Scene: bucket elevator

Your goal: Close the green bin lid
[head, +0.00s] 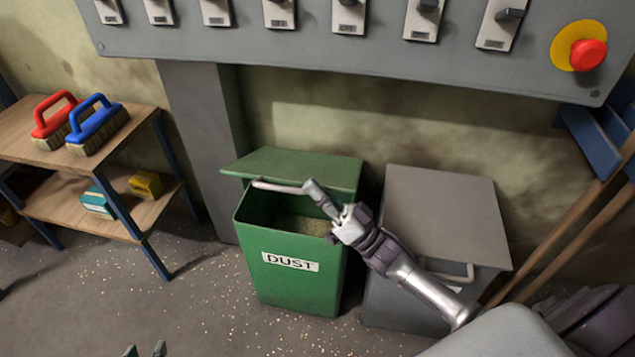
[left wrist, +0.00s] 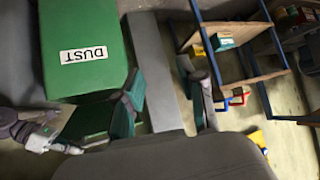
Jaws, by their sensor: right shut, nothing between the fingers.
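The green bin (head: 290,285) with a "DUST" label stands on the floor, with sandy dust visible inside. Its green lid (head: 305,168) is open, raised at the back of the opening, with a pale handle (head: 275,186) along its front edge. My right gripper (head: 315,190) is shut at the right end of this handle; I cannot tell whether it touches. My left gripper (head: 145,350) is open and empty at the bottom edge, away from the bin.
A grey lidded bin (head: 435,205) stands right of the green one, beneath my right arm. A shelf (head: 25,140) at left holds a red brush (head: 52,125) and a blue brush (head: 98,128). A switch panel (head: 300,50) overhangs the bins. Floor at front left is clear.

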